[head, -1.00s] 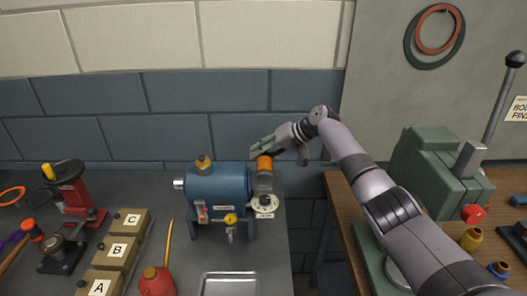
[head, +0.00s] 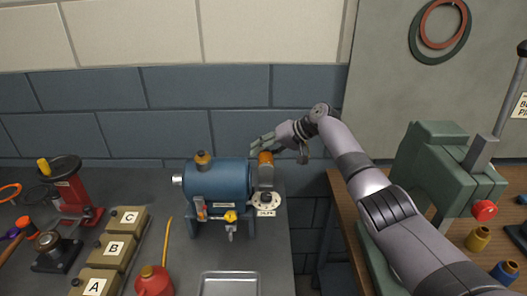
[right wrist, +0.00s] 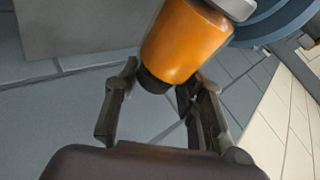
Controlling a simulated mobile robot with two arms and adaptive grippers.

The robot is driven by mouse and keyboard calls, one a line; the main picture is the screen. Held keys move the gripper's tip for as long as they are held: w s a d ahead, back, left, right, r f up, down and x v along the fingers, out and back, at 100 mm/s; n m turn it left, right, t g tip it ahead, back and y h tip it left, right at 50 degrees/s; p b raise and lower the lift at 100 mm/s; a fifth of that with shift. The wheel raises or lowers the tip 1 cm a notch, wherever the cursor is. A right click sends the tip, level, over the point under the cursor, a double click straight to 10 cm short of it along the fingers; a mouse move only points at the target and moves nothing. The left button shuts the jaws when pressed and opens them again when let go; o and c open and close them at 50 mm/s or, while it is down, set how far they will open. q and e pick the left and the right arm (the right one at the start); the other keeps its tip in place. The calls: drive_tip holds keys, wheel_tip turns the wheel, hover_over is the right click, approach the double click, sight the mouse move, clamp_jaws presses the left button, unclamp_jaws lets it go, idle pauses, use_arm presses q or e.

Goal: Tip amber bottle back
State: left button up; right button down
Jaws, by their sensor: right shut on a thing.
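The amber bottle (head: 265,158) is an orange cylinder at the right end of the blue casing (head: 217,186), above a grey bracket. In the right wrist view the bottle (right wrist: 187,42) slants, with its dark end (right wrist: 153,80) between the fingers. My right gripper (head: 258,146) reaches in from the right at the top of the bottle. It is shut on the bottle, one finger on each side of the dark end. The grip contact is partly hidden in the head view. My left gripper is not in view.
A round labelled plate (head: 266,201) sits below the bottle. A metal tray (head: 230,275), a red oil can (head: 153,283) and boxes A, B and C (head: 115,248) stand in front and left. A green press (head: 440,165) stands right, beyond a gap between the benches.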

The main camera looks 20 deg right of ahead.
drive_tip(key=c, duration=1.5)
unclamp_jaws()
drive_tip(key=shift+s+d+f, duration=0.1)
drive_tip(key=shift+s+f, duration=0.05)
drive_tip(key=shift+f, duration=0.3)
drive_tip(key=shift+s+d+f, duration=0.1)
drive_tip(key=shift+s+f, duration=0.05)
drive_tip(key=shift+f, duration=0.3)
drive_tip(key=shift+o, duration=1.3)
drive_tip(key=shift+w, duration=0.1)
drive_tip(key=shift+d, duration=0.1)
drive_tip(key=shift+w+r, duration=0.1)
drive_tip(key=shift+r, duration=0.1)
drive_tip(key=shift+r, duration=0.1)
drive_tip(key=shift+d+r, duration=0.15)
drive_tip(key=v, duration=1.1)
drive_tip(key=shift+r, duration=0.2)
